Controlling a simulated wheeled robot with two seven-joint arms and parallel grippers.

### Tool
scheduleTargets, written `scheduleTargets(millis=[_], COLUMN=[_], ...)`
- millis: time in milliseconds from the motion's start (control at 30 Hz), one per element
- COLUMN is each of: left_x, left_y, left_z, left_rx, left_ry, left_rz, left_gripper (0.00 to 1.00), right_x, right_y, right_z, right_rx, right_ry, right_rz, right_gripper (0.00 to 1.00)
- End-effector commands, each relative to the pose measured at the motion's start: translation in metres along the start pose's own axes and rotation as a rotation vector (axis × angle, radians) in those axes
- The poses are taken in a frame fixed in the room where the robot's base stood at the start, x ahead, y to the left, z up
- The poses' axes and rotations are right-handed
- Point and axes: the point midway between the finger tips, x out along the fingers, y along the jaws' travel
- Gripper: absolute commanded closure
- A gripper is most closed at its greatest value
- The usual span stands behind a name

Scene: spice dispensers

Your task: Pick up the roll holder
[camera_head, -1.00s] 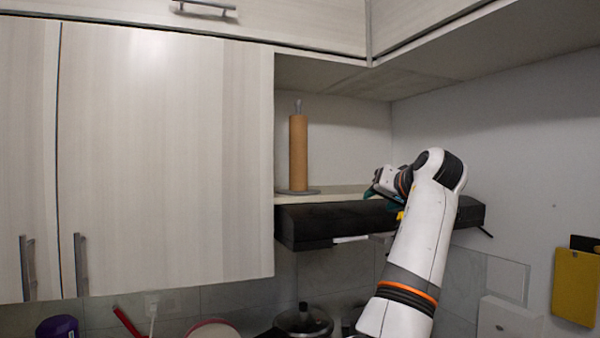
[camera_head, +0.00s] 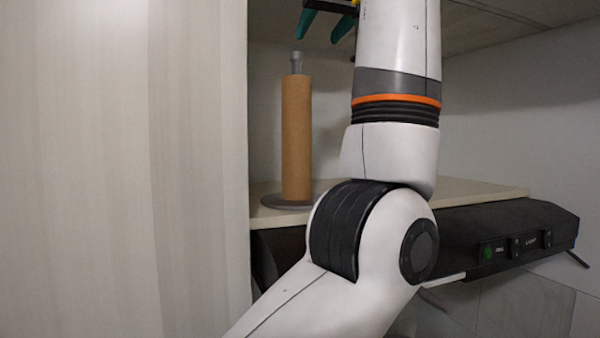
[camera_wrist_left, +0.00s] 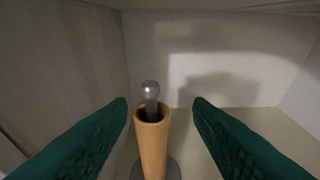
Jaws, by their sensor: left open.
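The roll holder (camera_head: 296,135) stands upright on the shelf, a brown cardboard tube on a grey rod with a rounded tip and a round grey base. My left gripper (camera_head: 318,28) is open, with green fingers, above and close to the top of the roll holder in the head view. In the left wrist view the roll holder (camera_wrist_left: 152,130) shows below and between the two spread fingers of my left gripper (camera_wrist_left: 160,103), slightly left of the middle. The fingers hold nothing. My right gripper is not in view.
The pale shelf (camera_head: 480,190) has free room to the right of the roll holder. A tall cabinet door (camera_head: 125,170) stands close on the left. A black range hood (camera_head: 510,240) sits under the shelf. The back wall is bare.

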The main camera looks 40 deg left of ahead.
Motion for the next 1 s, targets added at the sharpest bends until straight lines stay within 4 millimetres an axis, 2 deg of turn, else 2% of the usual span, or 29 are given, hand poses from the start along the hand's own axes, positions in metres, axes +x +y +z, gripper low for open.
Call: scheduleTargets(millis=[200, 300, 533, 700, 833, 1000], left_x=[0.039, 0.053, 0.070, 0.095, 0.111, 0.115], left_y=[0.001, 0.001, 0.003, 0.009, 0.008, 0.008], left_z=[0.001, 0.001, 0.001, 0.003, 0.001, -0.001], left_rx=[0.000, 0.000, 0.001, 0.000, 0.002, 0.003], left_ry=[0.005, 0.004, 0.003, 0.003, 0.003, 0.001], left_rz=[0.003, 0.002, 0.003, 0.003, 0.002, 0.001], left_gripper=[0.54, 0.54, 0.54, 0.54, 0.54, 0.54], right_x=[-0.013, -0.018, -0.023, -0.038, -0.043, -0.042], right_y=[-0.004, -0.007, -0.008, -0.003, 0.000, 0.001], right_z=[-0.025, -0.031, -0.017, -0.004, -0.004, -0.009], right_rx=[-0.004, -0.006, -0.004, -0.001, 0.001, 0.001], right_ry=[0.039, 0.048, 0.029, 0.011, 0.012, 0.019], right_rz=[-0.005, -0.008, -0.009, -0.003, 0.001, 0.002], right_gripper=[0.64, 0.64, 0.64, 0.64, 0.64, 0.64])
